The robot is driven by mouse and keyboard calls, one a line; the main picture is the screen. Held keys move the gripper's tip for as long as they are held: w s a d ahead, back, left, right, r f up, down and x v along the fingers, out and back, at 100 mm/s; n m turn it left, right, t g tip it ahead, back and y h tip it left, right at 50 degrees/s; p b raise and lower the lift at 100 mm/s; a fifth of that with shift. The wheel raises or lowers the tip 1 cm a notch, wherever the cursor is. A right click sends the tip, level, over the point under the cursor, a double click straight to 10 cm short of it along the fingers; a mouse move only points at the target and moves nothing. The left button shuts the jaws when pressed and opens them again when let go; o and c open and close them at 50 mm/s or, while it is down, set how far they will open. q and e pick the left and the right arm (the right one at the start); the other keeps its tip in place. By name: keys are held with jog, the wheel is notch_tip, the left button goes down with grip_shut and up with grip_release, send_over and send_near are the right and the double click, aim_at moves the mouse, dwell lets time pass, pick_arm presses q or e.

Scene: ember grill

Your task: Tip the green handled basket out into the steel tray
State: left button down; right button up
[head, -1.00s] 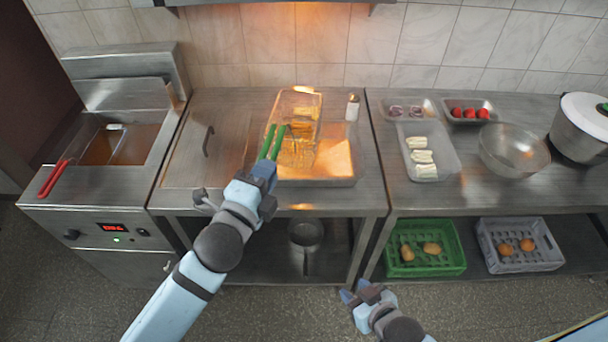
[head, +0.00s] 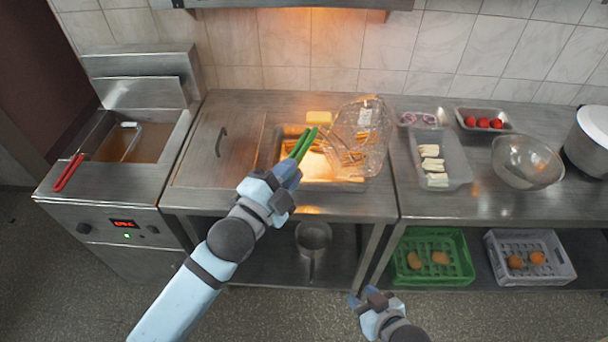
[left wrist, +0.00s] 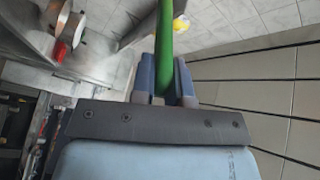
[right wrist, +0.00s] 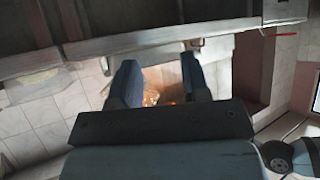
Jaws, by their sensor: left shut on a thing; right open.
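The wire basket (head: 362,128) is tilted over on its side above the right part of the steel tray (head: 345,187). Its green handle (head: 302,146) is held in my left gripper (head: 287,176), which is shut on it. The handle also shows between the fingers in the left wrist view (left wrist: 166,38). Golden fries show at the basket's lower side and in the lit tray; I cannot tell exactly how many are still inside the basket. My right gripper (head: 368,298) is open and empty, low in front of the counter.
A fryer with a red-handled basket (head: 68,172) stands at the left. A clear container (head: 455,172), a steel bowl (head: 526,162) and a pot (head: 592,142) stand on the right counter. Green (head: 433,236) and grey (head: 525,240) crates sit below. The counter left of the tray is clear.

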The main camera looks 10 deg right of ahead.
pick_arm(q)
jog(key=w+a+f+n+t+y+b, duration=0.1)
jog(key=w+a+f+n+y+b, duration=0.1)
jog(key=f+n+b, duration=0.3)
jog(key=w+a+f+n+t+y+b, duration=0.1)
jog(key=a+f+n+b, duration=0.4)
jog(key=f+n, duration=0.7)
jog(key=w+a+f+n+t+y+b, duration=0.2)
jog(key=w+a+f+n+b, duration=0.2)
jog(key=f+n, duration=0.4)
jog(key=shift+w+a+f+n+t+y+b, duration=0.25)
jog(key=shift+w+n+t+b, duration=0.2)
jog(key=shift+n+b, duration=0.35)
pick_arm(e)
notch_tip(320, 180, down, 14)
jog(key=a, duration=0.1)
jog(key=shift+n+y, duration=0.3)
pick_arm(q)
jog(key=shift+r, duration=0.1)
